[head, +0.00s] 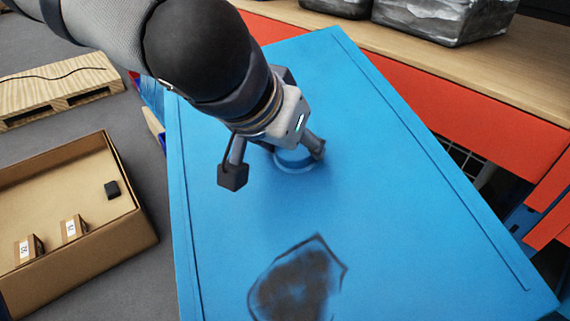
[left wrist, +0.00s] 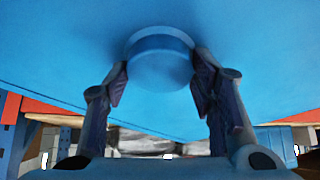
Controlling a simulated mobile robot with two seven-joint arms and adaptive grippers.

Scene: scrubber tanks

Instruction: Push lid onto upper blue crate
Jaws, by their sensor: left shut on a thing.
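The lid (head: 400,190) is a large flat blue panel with a grooved border and a dark smudge near its bottom edge. It fills the middle of the head view and the top of the left wrist view (left wrist: 60,50). A short round blue knob (head: 296,160) stands on it. My left gripper (head: 298,152) is shut on this knob, with one finger at each side of it in the left wrist view (left wrist: 160,72). The upper blue crate cannot be told apart beneath the lid, which hides what lies under it. My right gripper is not in view.
An open cardboard box (head: 75,262) with a few small items stands on the grey floor at left. A wooden pallet (head: 58,85) lies behind it. A wood-topped bench (head: 470,75) with orange drawers (head: 500,125) stands close along the right, carrying dark grey containers (head: 440,20).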

